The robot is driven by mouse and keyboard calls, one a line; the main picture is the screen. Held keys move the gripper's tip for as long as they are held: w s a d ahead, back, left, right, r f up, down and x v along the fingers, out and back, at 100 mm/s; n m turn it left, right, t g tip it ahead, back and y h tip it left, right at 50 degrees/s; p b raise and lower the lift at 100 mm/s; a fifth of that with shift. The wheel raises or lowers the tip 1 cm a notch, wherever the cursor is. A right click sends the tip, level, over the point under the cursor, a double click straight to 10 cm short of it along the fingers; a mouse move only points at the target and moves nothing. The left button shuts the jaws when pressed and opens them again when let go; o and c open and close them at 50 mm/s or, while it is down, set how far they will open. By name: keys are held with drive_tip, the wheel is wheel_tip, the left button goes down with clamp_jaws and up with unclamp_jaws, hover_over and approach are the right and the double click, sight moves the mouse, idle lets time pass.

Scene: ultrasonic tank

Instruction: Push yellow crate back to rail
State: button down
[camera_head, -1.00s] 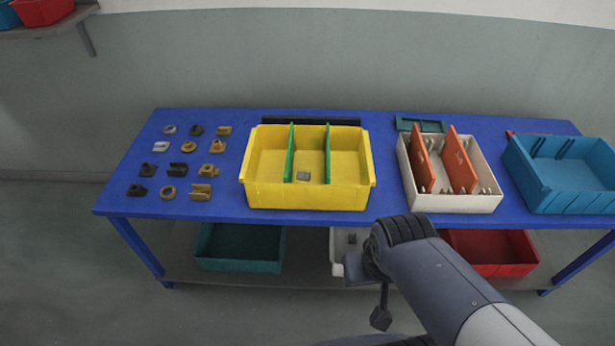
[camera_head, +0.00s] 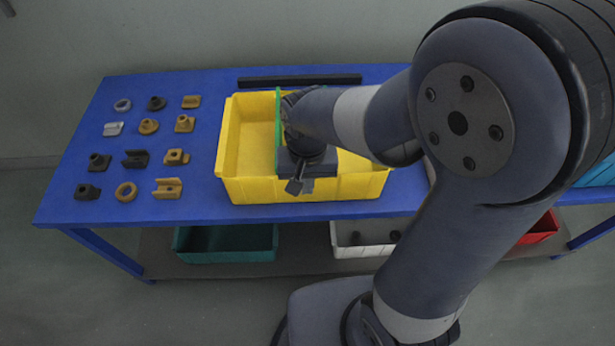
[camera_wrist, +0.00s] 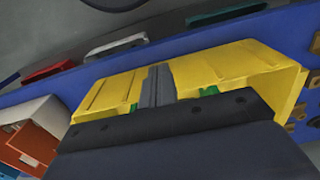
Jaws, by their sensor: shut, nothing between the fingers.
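The yellow crate (camera_head: 235,188) stands on the blue table, partly hidden by my arm in the head view. A green divider (camera_head: 278,125) shows inside it. The dark rail (camera_head: 300,80) lies behind the crate, with a strip of bare blue table between them. My gripper (camera_head: 296,187) is shut and empty, pointing down at the crate's near wall in the head view. In the wrist view my closed fingers (camera_wrist: 158,85) overlap the yellow crate (camera_wrist: 225,62). Whether they touch it, I cannot tell.
Several small dark and tan parts (camera_head: 148,127) stand in rows left of the crate. In the wrist view a white crate with orange dividers (camera_wrist: 35,140) is close beside it. A teal bin (camera_head: 225,243) and a white bin (camera_head: 362,240) sit on the lower shelf.

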drive_tip(key=w+f, duration=0.1)
drive_tip(key=f, duration=0.1)
drive_tip(key=w+f, duration=0.1)
drive_tip(key=f, duration=0.2)
drive_tip(key=w+f, duration=0.1)
drive_tip(key=f, duration=0.2)
drive_tip(key=shift+d+f, duration=0.1)
drive_tip(key=shift+f, duration=0.1)
drive_tip(key=shift+w, duration=0.55)
